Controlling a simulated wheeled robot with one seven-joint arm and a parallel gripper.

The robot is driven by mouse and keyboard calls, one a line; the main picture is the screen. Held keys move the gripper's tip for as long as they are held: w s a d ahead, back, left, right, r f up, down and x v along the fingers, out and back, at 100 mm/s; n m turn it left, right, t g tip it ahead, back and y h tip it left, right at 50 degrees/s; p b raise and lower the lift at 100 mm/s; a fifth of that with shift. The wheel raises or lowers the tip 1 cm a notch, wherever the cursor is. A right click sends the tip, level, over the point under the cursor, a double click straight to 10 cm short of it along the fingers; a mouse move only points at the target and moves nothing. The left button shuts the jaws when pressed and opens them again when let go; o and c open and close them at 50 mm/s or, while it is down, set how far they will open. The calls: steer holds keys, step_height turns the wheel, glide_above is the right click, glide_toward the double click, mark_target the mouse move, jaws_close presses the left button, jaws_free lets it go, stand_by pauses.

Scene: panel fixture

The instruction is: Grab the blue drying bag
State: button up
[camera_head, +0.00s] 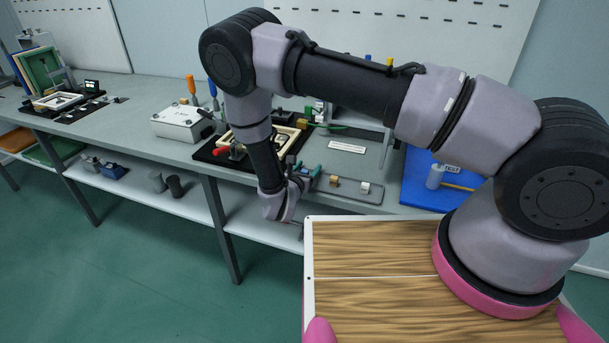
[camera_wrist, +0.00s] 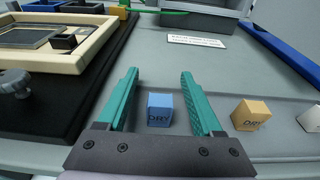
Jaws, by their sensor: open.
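The blue drying bag (camera_wrist: 159,108) is a small blue block marked "DRY". It sits on the grey bench strip in the wrist view. My gripper (camera_wrist: 158,74) is open, with one teal finger on each side of the bag in the picture. Gaps show between the bag and both fingers, and nothing is held. I cannot tell how high the fingers are above the bench. In the head view my gripper (camera_head: 311,171) is at the front of the bench, and I cannot make out the blue bag there.
A tan "DRY" block (camera_wrist: 251,114) sits close right of the right finger, with a white block (camera_wrist: 310,119) beyond it. A cream frame (camera_wrist: 54,40) on a black base stands left. A white label plate (camera_wrist: 196,40) lies behind. A blue mat (camera_head: 423,178) lies right.

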jaws_close()
